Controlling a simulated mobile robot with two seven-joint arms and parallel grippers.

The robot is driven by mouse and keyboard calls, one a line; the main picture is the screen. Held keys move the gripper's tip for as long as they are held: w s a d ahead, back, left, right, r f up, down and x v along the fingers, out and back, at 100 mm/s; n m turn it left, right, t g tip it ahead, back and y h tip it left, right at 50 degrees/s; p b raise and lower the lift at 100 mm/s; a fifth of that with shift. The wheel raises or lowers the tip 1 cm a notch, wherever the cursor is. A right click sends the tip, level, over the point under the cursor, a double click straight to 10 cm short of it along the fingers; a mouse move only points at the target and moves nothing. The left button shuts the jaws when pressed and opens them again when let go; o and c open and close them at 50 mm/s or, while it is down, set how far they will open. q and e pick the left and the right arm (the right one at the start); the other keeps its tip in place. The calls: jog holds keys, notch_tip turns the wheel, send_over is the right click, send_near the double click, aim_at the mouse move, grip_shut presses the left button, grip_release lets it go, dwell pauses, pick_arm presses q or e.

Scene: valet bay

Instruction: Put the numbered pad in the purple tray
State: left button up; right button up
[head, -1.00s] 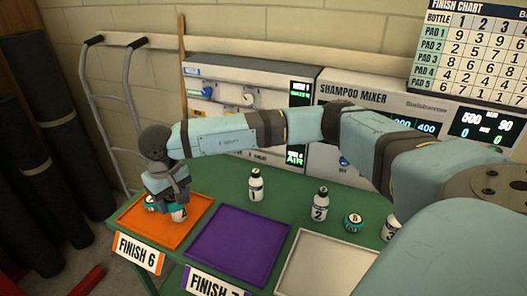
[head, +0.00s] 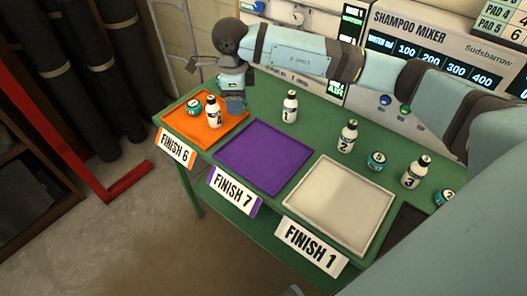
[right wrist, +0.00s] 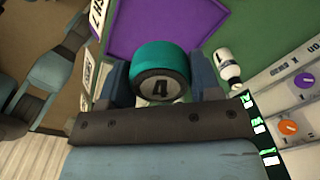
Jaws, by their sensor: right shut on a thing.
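My right gripper (head: 235,103) is above the table, by the back right corner of the orange tray. In the right wrist view its two fingers (right wrist: 160,85) are shut on a teal pad (right wrist: 160,60) with a dark face numbered 4. The head view mostly hides this pad behind the gripper. The purple tray (head: 262,157), labelled FINISH 7, is empty and lies to the right of the orange tray. It also shows in the right wrist view (right wrist: 190,20), beyond the held pad. My left gripper is not in view.
The orange tray (head: 236,122) holds a bottle marked 4 (head: 213,112) and another teal pad (head: 193,106). Bottle 1 (head: 290,106) stands behind the purple tray. The white tray (head: 340,200) to its right is empty. More bottles and pads stand along the back.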

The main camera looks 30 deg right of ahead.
aim_at(251, 146)
jog(key=m, duration=0.5)
jog(key=shift+d+r+m, duration=0.35)
jog(key=shift+r+m, duration=0.05)
jog(key=m, duration=0.5)
jog(key=shift+w+d+r+p, duration=0.1)
jog(key=shift+d+r+p, duration=0.2)
jog(key=shift+d+p, duration=0.05)
jog(key=m, duration=0.4)
jog(key=d+m, duration=0.1)
jog(key=shift+r+m, duration=0.3)
jog(key=shift+m, duration=0.1)
jog(key=f+m, duration=0.2)
jog(key=f, duration=0.4)
jog(key=d+f+m, duration=0.1)
jog(key=f+m, duration=0.2)
jog(key=f, duration=0.4)
jog(key=f+m, duration=0.2)
jog(key=f, duration=0.4)
jog(key=shift+d+f+m, duration=0.15)
jog(key=shift+f+m, duration=0.1)
jog(key=shift+m, duration=0.05)
